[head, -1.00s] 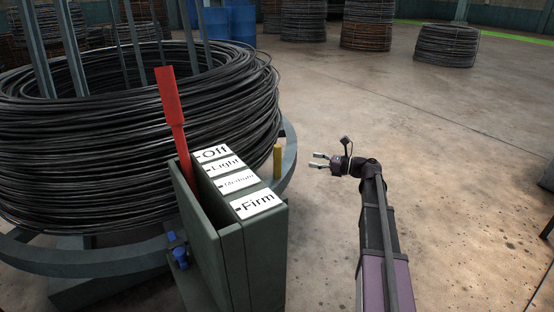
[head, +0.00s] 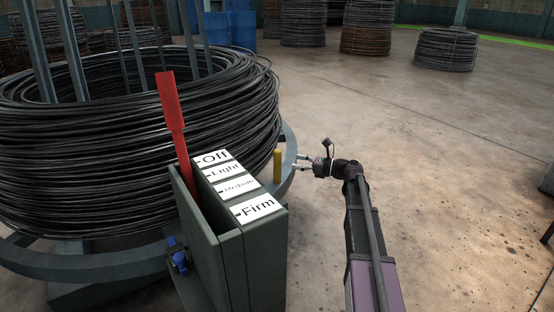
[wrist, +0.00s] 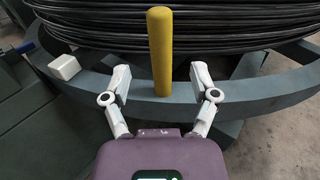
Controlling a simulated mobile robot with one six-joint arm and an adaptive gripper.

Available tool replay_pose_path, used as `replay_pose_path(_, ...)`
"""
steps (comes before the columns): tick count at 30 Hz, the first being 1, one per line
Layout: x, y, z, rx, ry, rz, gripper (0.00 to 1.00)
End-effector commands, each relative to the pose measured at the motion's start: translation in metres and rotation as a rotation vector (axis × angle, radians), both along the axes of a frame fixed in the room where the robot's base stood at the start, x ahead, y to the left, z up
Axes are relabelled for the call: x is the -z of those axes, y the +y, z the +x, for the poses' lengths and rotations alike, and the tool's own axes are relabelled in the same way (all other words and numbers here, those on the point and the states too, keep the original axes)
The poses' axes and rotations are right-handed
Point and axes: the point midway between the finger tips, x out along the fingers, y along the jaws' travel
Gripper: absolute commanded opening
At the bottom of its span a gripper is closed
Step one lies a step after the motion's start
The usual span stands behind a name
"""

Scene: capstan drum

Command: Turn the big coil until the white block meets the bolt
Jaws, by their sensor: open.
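The big coil (head: 130,140) of black wire lies on a grey ring-shaped drum (head: 100,262) at the left of the head view. A yellow post (head: 277,165) stands upright on the drum's rim; it also shows in the wrist view (wrist: 161,50). The white block (wrist: 64,67) sits on the rim left of the post in the wrist view. My gripper (head: 303,162) is open and empty. In the wrist view its fingertips (wrist: 160,76) are spread either side of the post, which stands a little ahead. I cannot make out the bolt for sure.
A green box with a red lever (head: 172,112) and labels from Off to Firm (head: 240,185) stands in front of the drum. A blue fitting (head: 179,258) is on its left side. Bare floor (head: 440,180) is free at right; more coils (head: 446,49) stand behind.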

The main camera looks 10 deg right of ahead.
Motion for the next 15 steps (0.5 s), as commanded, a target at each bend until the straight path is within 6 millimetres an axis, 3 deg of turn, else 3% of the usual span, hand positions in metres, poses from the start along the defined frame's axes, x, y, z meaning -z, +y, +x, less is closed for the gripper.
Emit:
replay_pose_path(9, 0.000, 0.043, 0.025, -0.002, 0.000, 0.000, 0.77)
replay_pose_path(15, 0.000, 0.061, 0.035, -0.001, 0.000, 0.000, 0.77)
